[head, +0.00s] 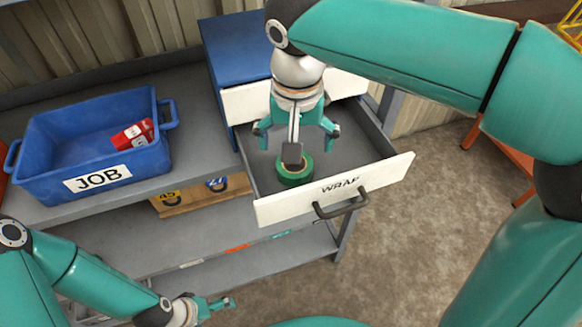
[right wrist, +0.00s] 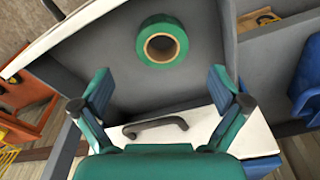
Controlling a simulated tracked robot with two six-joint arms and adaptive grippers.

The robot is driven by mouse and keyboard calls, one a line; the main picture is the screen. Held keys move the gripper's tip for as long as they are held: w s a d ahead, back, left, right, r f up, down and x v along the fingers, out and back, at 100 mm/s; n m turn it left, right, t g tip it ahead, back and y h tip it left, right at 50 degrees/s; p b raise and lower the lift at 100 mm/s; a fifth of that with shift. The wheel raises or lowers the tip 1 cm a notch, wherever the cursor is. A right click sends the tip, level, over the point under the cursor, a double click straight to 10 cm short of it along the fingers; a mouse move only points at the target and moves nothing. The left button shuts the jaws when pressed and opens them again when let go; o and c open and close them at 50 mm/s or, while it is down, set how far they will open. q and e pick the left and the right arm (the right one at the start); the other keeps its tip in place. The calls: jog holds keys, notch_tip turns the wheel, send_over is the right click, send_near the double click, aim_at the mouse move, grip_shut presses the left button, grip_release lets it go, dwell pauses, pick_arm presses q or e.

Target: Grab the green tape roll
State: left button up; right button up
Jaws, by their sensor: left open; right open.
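The green tape roll (head: 295,176) lies flat inside the open drawer marked WRAP (head: 284,208), near the drawer's front. My right gripper (head: 296,145) is open and points down above the roll, hiding part of it. In the right wrist view the tape roll (right wrist: 180,53) shows whole, with its brown core ring. It lies ahead of the open, empty fingers (right wrist: 160,85), not between them. My left gripper (head: 215,306) is open and empty, low at the bottom left of the head view, away from the drawer.
A blue JOB crate (head: 45,188) with a red and white item (head: 133,134) stands on the grey bench, left of the drawer. A closed white drawer front with a dark handle (right wrist: 155,127) stands behind the open drawer. Concrete floor lies open to the right.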

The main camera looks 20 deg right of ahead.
aim_at(294, 171)
jog(key=shift+w+f+p, duration=0.2)
jog(key=shift+w+f, duration=0.05)
jog(key=shift+f, duration=1.35)
jog(key=shift+w+f+p, duration=0.15)
jog(key=shift+w+f, duration=0.05)
jog(key=shift+f, duration=1.4)
jog(key=c, duration=1.3)
jog(key=shift+o, duration=0.2)
jog(key=shift+r, duration=0.1)
